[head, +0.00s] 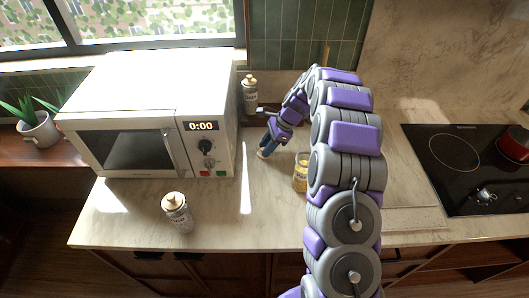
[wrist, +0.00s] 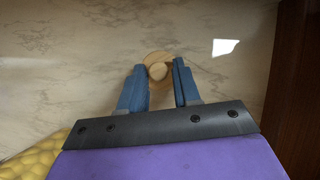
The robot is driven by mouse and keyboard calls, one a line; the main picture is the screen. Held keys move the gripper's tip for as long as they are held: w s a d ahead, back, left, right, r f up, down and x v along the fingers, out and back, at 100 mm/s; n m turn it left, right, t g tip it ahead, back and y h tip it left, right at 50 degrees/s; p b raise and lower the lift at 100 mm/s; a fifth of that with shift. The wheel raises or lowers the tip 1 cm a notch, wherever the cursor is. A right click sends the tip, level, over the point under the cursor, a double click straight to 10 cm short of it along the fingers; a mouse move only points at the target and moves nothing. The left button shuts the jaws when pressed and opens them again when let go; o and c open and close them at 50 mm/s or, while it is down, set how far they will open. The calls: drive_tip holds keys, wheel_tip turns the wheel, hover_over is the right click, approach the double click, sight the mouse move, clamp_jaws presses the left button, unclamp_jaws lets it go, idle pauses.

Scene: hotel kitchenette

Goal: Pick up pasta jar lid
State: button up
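The pasta jar lid, a round wooden disc with a knob, shows in the wrist view (wrist: 158,57) on the pale marble counter. A small tan part of it shows in the head view (head: 262,154). My gripper (wrist: 159,68) is open, its blue fingers apart on both sides of the knob, with a gap visible. In the head view, my gripper (head: 267,148) points down at the counter, just right of the microwave. The glass jar of yellow pasta (head: 300,174) stands right of it, partly hidden by my arm. Pasta also shows at lower left in the wrist view (wrist: 30,164).
A white microwave (head: 145,115) stands close to the left. One capped jar (head: 249,92) stands behind my gripper and another (head: 177,212) at the front left. A cooktop (head: 455,160) with a red pot (head: 515,143) is at right. The front middle counter is clear.

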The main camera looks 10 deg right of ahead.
drive_tip(key=shift+a, duration=0.25)
clamp_jaws()
